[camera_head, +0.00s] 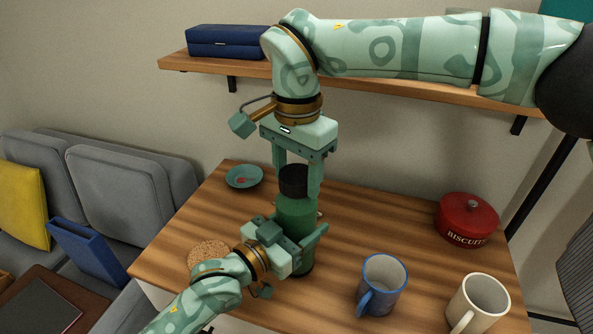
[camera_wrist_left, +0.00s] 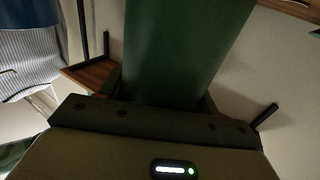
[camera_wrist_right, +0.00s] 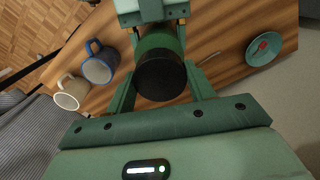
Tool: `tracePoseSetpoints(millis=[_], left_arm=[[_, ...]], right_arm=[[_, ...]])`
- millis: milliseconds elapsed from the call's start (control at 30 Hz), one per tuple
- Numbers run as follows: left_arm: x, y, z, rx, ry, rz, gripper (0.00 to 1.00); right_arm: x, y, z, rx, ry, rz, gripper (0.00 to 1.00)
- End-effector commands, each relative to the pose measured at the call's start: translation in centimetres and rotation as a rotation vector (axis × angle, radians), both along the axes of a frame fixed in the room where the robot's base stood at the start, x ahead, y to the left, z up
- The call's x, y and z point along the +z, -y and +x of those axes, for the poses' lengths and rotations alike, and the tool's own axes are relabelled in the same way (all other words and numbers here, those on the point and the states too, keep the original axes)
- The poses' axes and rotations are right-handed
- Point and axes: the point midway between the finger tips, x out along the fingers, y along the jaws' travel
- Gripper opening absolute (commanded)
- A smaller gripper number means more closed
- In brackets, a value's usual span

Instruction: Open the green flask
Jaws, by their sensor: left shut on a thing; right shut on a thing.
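The green flask (camera_head: 295,214) stands upright on the wooden desk, left of the mugs. Its black lid (camera_head: 293,178) sits at the top of the body; I cannot tell whether it is loosened. My right gripper (camera_head: 297,184) comes straight down from above and is shut on the lid, which shows between its fingers in the right wrist view (camera_wrist_right: 161,76). My left gripper (camera_head: 300,238) comes in low from the front left and is shut around the flask body, which fills the middle of the left wrist view (camera_wrist_left: 185,50). The left fingers hide part of the lower body.
A blue mug (camera_head: 384,284), a cream mug (camera_head: 481,303) and a red biscuit tin (camera_head: 466,219) stand on the right. A teal dish (camera_head: 244,177) and a cork coaster (camera_head: 208,251) lie on the left. A shelf (camera_head: 395,94) with a blue case (camera_head: 226,41) is behind.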

Motion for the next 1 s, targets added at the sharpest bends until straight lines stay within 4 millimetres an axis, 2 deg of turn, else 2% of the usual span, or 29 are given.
tracePoseSetpoints(millis=[1000], left_arm=[[0.0,0.0,0.0,0.0,-0.002,-0.001,0.0]], right_arm=[[2.2,0.0,0.0,-0.001,-0.001,-0.001,0.26]])
